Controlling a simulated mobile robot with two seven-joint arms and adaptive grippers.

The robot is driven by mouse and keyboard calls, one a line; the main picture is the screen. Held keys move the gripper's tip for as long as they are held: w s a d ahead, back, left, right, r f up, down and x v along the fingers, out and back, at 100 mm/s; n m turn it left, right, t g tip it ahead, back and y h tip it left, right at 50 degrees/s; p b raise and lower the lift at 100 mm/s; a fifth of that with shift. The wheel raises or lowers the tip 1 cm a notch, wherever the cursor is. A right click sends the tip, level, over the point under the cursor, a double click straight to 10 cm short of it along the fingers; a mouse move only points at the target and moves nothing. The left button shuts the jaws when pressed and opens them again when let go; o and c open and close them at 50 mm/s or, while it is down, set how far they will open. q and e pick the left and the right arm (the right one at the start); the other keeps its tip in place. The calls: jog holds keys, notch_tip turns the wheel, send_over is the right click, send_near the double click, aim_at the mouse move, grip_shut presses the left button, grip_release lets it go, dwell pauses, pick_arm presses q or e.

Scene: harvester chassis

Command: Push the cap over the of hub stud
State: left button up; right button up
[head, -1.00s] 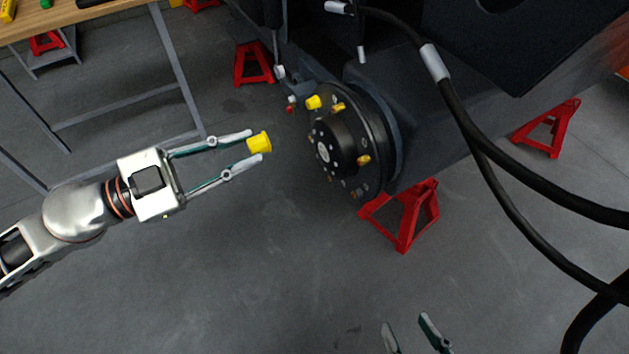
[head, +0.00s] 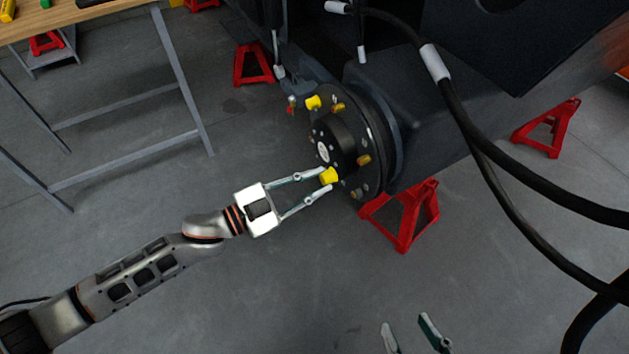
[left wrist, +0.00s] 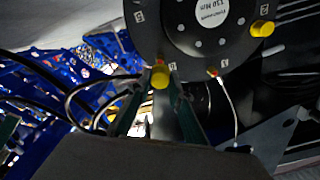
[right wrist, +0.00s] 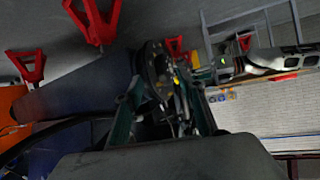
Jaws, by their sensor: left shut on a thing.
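My left gripper (head: 326,182) is shut on a yellow cap (head: 328,176) at the lower left edge of the black wheel hub (head: 340,135). In the left wrist view the cap (left wrist: 160,78) sits between the fingertips, at the lower rim of the hub face (left wrist: 195,45). A small reddish piece shows just behind the cap; I cannot tell if the cap touches or covers a stud. Other yellow caps are on the hub, at its upper side (head: 313,103) and right side (head: 364,160). My right gripper (head: 412,336) is open and empty, low in the head view.
A red jack stand (head: 404,215) stands right below the hub. Thick black hoses (head: 500,175) hang at the right. The wooden workbench (head: 70,18) is at the upper left. The grey floor (head: 280,285) below the left arm is clear.

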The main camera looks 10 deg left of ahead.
aim_at(321, 179)
pick_arm(q)
jog(key=shift+a+r, duration=0.1)
jog(key=shift+p+x, duration=0.35)
jog(key=shift+x, duration=2.7)
pick_arm(e)
jog(key=shift+s+d+f, duration=0.15)
jog(key=shift+d+f, duration=0.1)
jog(key=shift+f, duration=0.1)
pick_arm(q)
jog(key=shift+w+d, duration=0.25)
jog(key=shift+d, duration=0.2)
pick_arm(e)
jog(key=shift+r, duration=0.2)
pick_arm(q)
jog(key=shift+w+d, duration=0.1)
jog(key=shift+d, duration=0.05)
jog(key=shift+w+d, duration=0.25)
jog(key=shift+d, duration=0.05)
jog(key=shift+w+d, duration=0.35)
jog(key=shift+d, duration=0.2)
pick_arm(e)
jog(key=shift+f, duration=0.15)
